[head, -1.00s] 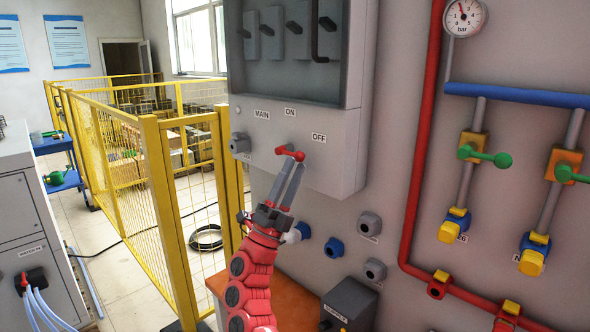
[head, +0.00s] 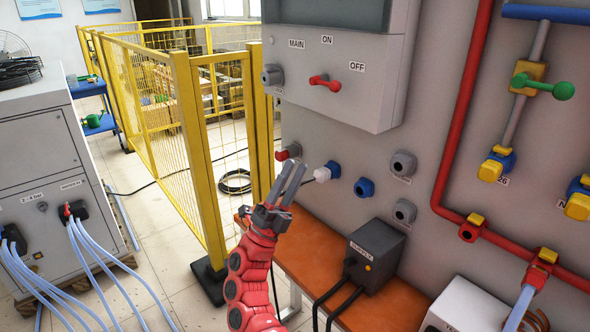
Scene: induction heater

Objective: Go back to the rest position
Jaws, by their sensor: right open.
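My right gripper (head: 291,182) is open and empty, with its two grey fingers pointing up in front of the wall, below the electrical cabinet. Its red arm (head: 250,275) comes up from the bottom of the head view. My left gripper is not in the picture.
An orange bench (head: 395,305) with a black supply box (head: 375,257) stands below. A yellow fence (head: 200,150) is on the left. A grey machine (head: 35,150) with blue hoses stands farther left.

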